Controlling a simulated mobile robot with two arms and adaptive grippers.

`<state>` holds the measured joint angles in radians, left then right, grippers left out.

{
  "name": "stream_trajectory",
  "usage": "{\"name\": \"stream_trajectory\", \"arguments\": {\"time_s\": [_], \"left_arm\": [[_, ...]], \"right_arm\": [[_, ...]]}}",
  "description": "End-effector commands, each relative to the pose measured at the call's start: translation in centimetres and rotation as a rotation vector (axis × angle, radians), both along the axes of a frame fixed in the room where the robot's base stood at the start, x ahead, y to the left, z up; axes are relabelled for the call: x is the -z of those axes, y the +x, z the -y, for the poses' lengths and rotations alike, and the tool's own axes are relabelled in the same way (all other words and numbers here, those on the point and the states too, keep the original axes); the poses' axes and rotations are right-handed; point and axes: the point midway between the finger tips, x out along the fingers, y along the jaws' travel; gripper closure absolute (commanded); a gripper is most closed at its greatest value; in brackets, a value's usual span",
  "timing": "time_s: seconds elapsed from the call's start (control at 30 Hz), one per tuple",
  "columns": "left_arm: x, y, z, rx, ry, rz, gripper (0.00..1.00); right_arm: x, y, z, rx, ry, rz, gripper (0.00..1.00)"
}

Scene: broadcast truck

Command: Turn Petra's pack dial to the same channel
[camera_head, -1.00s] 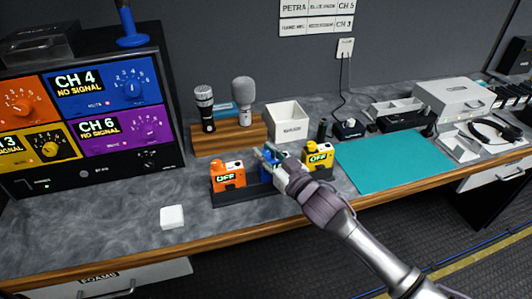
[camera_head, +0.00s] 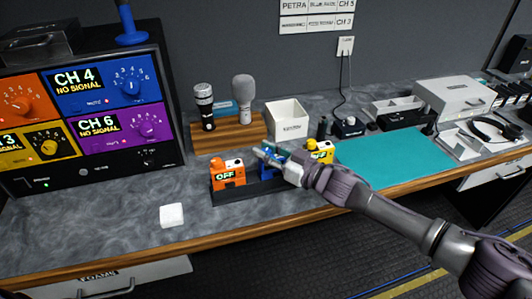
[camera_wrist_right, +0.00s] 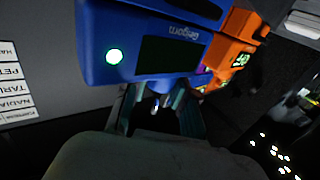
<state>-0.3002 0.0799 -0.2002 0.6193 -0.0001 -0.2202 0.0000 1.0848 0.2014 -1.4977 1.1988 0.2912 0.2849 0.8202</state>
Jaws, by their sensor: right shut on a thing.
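The blue pack (camera_head: 268,173) stands in the dark dock (camera_head: 232,196) between the orange pack (camera_head: 227,173) and the yellow pack (camera_head: 320,153). My right gripper (camera_head: 264,153) is shut at its top, on what seems to be its dial; the fingers hide the dial and its setting. In the right wrist view the blue pack (camera_wrist_right: 150,40) appears upside down, with a lit green button, above my right fingertips (camera_wrist_right: 163,104). The wall sign (camera_head: 317,14) reads Petra, blue pack, CH 5. The blue monitor panel (camera_head: 100,84) reads CH 4, no signal. My left gripper is out of view.
The orange pack's screen reads OFF. Two microphones on a wooden stand (camera_head: 228,133) and a white bin (camera_head: 287,121) are close behind the dock. A white block (camera_head: 172,215) lies front left. A teal mat (camera_head: 394,158) lies clear on the right.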

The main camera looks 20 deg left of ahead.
Motion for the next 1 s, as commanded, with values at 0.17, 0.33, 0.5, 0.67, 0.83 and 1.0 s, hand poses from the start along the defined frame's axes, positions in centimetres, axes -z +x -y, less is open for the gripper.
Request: {"name": "stream_trajectory", "arguments": {"time_s": [0.17, 0.33, 0.5, 0.67, 0.83, 1.0], "left_arm": [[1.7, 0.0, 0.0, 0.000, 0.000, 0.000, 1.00], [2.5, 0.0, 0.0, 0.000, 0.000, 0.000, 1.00], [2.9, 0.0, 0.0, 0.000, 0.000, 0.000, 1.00], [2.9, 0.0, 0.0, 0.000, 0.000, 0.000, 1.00], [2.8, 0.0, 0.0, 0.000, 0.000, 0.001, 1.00], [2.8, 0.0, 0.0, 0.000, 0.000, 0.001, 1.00]], "right_arm": [[0.3, 0.2, 0.0, -0.102, -0.003, 0.005, 1.00], [0.2, 0.1, 0.0, -0.171, 0.000, 0.002, 1.00], [0.1, 0.0, -0.1, -0.204, 0.001, 0.000, 1.00], [0.0, 0.0, -0.1, -0.212, 0.002, -0.001, 1.00], [0.0, 0.0, -0.1, -0.212, 0.002, -0.001, 1.00], [0.0, 0.0, -0.1, -0.211, 0.002, -0.001, 0.61]]}}
